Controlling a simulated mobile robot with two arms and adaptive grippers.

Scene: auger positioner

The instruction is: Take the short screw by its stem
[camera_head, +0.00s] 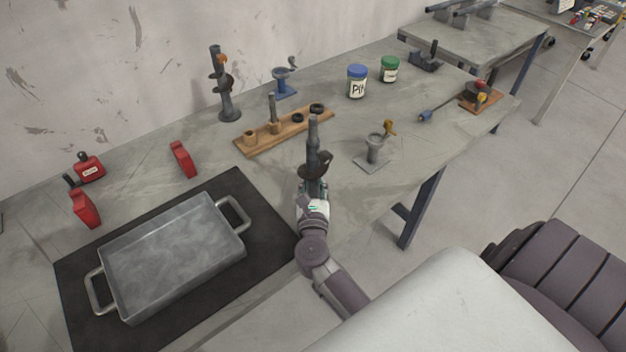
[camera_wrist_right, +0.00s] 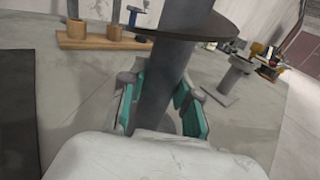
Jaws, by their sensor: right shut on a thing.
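The short screw (camera_head: 313,135), a grey metal stem with a dark round flight, stands roughly upright in my right gripper (camera_head: 314,190). In the right wrist view its stem (camera_wrist_right: 158,90) rises between the teal finger pads of my right gripper (camera_wrist_right: 160,105). The dark flight (camera_wrist_right: 205,22) is above the pads. The fingers are shut on the stem below the flight. The screw's lower end is hidden by the gripper. My left gripper is not in view.
A wooden rack (camera_head: 245,150) with cups and rings lies behind the gripper. A taller auger (camera_head: 228,105) stands further back. A grey stand (camera_head: 372,150) is to the right. A metal tray (camera_head: 165,262) sits on a black mat (camera_head: 262,215) at left. Blue-lidded (camera_head: 356,88) and green-lidded jars stand at the back.

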